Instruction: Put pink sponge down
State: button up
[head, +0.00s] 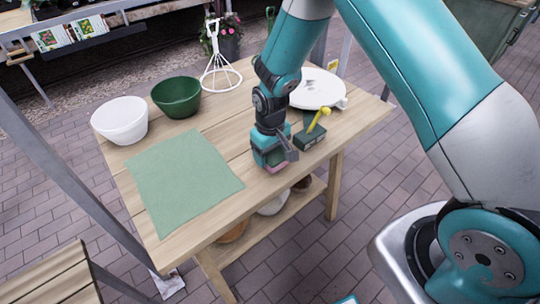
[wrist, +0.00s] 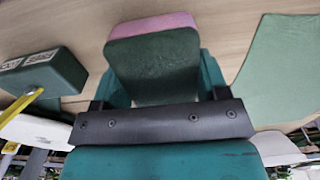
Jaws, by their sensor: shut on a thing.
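The pink sponge (wrist: 155,65) is a block with a pink edge and a dark green face. My gripper (wrist: 155,85) is shut on it, with a teal finger on each side. In the head view my gripper (head: 271,152) points down over the wooden table (head: 210,228), near its front edge. A little pink of the sponge (head: 277,169) shows below the fingers, at or just above the tabletop. I cannot tell whether it touches the wood.
A green mat (head: 182,180) lies to the left. A dark green block (head: 309,138) with a yellow handle stands close on the right. A white bowl (head: 120,122), a green bowl (head: 177,98), a white wire stand (head: 221,75) and a white round plate (head: 320,89) stand farther back.

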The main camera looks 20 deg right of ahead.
jog(key=shift+f, duration=0.9)
jog(key=shift+f, duration=0.2)
jog(key=o, duration=1)
jog(key=shift+r, duration=0.1)
jog(key=shift+r, duration=0.1)
notch_tip(320, 180, up, 12)
jog(key=shift+f+b, duration=0.1)
jog(key=shift+b, duration=0.65)
jog(key=s+a+r+n+y, duration=0.1)
jog(key=s+r, duration=0.4)
jog(key=s, duration=0.3)
jog(key=s+a+r+n+y, duration=0.1)
jog(key=s+a+r, duration=0.1)
jog(key=s+r, duration=0.4)
jog(key=s+a+r+n+y, duration=0.1)
jog(key=s+r+y, duration=0.1)
jog(key=s+r, duration=0.4)
jog(key=shift+s+a+r, duration=0.1)
jog(key=shift+s+a, duration=0.1)
jog(key=shift+s, duration=1)
jog(key=shift+s+a+r, duration=0.1)
jog(key=shift+s+a, duration=0.1)
jog(key=shift+s, duration=1)
